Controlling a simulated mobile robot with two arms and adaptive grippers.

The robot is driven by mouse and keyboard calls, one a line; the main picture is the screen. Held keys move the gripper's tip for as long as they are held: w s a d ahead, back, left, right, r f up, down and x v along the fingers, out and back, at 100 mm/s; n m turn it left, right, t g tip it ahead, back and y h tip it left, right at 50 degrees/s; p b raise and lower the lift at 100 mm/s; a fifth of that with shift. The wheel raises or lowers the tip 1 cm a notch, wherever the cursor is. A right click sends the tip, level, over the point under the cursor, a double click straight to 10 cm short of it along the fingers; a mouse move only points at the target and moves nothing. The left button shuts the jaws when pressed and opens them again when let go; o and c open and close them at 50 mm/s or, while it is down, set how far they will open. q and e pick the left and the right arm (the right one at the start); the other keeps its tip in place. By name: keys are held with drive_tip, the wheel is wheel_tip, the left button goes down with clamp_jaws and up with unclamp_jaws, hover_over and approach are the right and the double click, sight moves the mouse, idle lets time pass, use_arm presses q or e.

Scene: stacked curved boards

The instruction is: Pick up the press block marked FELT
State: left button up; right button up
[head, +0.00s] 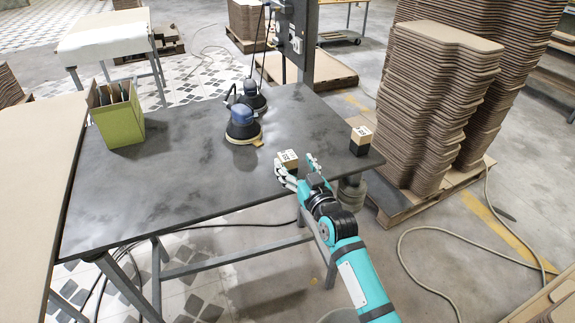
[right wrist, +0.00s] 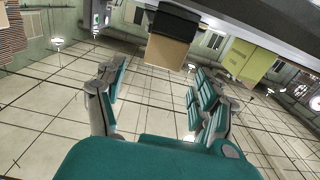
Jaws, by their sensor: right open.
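Two small tan press blocks stand on the dark table near its right end. One block (head: 288,160) is just beyond my right gripper (head: 301,169). The other block (head: 360,141), tan above and black below, stands at the table's right corner. Both carry white labels with dark marks too small to read, so I cannot tell which says FELT. My right gripper is open and empty, fingers spread at the table's front edge. The right wrist view looks upside down: a tan and dark block (right wrist: 168,50) shows beyond the open fingers (right wrist: 158,100), apart from them. My left gripper is out of view.
A blue and black sander (head: 242,125) stands mid-table, with another tool behind it. A green box (head: 117,118) is at the table's left. Tall stacks of curved boards (head: 437,100) stand right of the table. The table's front left is clear.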

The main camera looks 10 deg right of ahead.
sight(288, 155)
drive_tip(key=w, duration=0.3)
drive_tip(key=w+a, duration=0.1)
drive_tip(key=w, duration=0.1)
drive_tip(key=shift+w+f, duration=0.15)
drive_tip(key=shift+f, duration=0.15)
clamp_jaws()
drive_tip(key=shift+r, duration=0.2)
